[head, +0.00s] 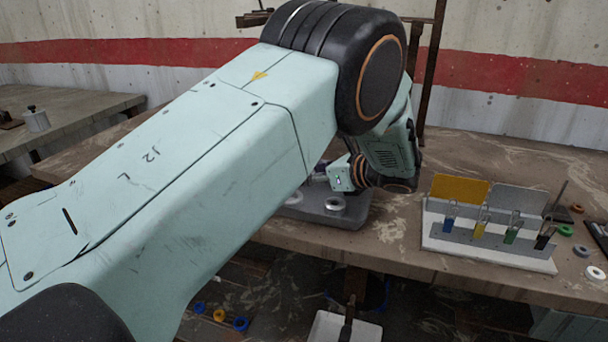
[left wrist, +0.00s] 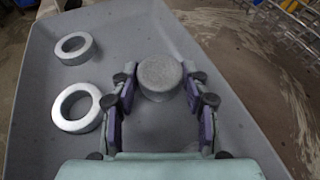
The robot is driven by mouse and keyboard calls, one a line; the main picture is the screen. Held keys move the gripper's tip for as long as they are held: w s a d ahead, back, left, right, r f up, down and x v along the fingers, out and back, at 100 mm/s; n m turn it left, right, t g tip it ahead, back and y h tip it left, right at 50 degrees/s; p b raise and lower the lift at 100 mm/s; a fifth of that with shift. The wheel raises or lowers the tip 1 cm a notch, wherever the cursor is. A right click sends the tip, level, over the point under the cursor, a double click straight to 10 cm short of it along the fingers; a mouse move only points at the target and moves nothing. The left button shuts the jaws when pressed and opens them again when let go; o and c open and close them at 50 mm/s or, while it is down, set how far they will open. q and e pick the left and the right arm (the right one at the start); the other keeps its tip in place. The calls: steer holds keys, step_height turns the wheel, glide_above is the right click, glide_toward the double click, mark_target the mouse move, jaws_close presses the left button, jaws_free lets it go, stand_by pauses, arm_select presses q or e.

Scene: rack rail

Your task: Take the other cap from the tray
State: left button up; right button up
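In the left wrist view a round grey cap (left wrist: 160,72) stands on the grey tray (left wrist: 45,140). My left gripper (left wrist: 159,80) is open, with one purple-padded finger on each side of the cap. Small gaps show between the fingers and the cap. In the head view the tray (head: 350,221) lies on the bench, and my left arm reaches over it. The left gripper and the cap are mostly hidden there behind my arm. My right gripper is in neither view.
Two silver rings, an upper one (left wrist: 60,48) and a lower one (left wrist: 60,108), lie on the tray left of the gripper. A white rack (head: 485,256) with coloured clips and yellow and grey panels stands right of the tray. Small coloured rings lie at the bench's right end.

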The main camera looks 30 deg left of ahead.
arm_select(q)
steer(key=shift+s, duration=0.1)
steer(key=shift+c, duration=1.8)
